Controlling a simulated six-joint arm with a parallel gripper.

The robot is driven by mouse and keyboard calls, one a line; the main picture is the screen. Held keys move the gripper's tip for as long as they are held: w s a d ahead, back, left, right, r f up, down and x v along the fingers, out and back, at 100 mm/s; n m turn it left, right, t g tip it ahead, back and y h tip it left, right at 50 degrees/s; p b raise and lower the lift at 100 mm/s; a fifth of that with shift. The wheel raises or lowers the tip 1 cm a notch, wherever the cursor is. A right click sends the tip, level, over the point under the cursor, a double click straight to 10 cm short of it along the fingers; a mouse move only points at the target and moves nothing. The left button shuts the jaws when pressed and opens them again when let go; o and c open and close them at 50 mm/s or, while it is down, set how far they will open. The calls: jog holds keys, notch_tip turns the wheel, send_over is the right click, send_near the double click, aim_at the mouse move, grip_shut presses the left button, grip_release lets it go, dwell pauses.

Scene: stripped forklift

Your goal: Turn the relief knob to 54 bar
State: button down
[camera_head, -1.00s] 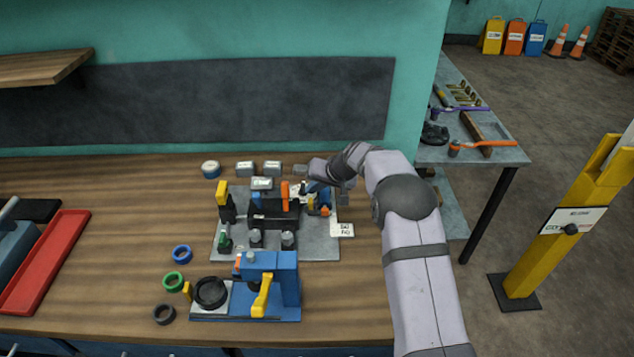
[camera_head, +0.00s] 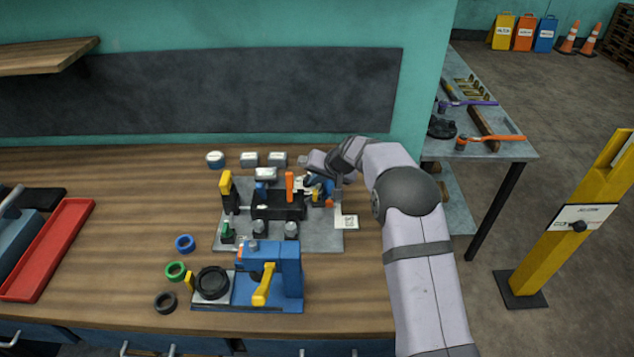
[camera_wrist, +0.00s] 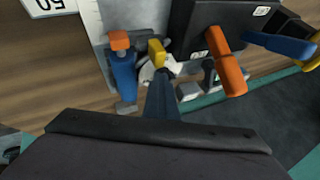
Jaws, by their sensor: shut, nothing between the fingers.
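My gripper (camera_wrist: 163,76) points at the valve block in the wrist view, its slim dark fingers shut with nothing held. Its tip is close to a small yellow part (camera_wrist: 157,50) over a pale fitting; I cannot tell whether they touch. Just left is a blue part with an orange cap (camera_wrist: 119,40). In the head view this blue and orange cluster (camera_head: 327,188) is at the plate's right side, partly hidden by my wrist. I cannot tell which part is the relief knob, nor read a pressure.
An orange lever (camera_wrist: 228,65) and a blue handle (camera_wrist: 282,43) stand right of my fingers. A grey plate (camera_head: 325,240) carries the block. A blue fixture (camera_head: 285,270) with a yellow lever stands in front. Coloured rings (camera_head: 185,243) lie left.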

jog(key=shift+s+a+r, duration=0.1)
jog(key=shift+s+a, duration=0.05)
jog(key=shift+a, duration=0.4)
jog(key=shift+s+a+b, duration=0.4)
jog(key=shift+s+a, duration=0.1)
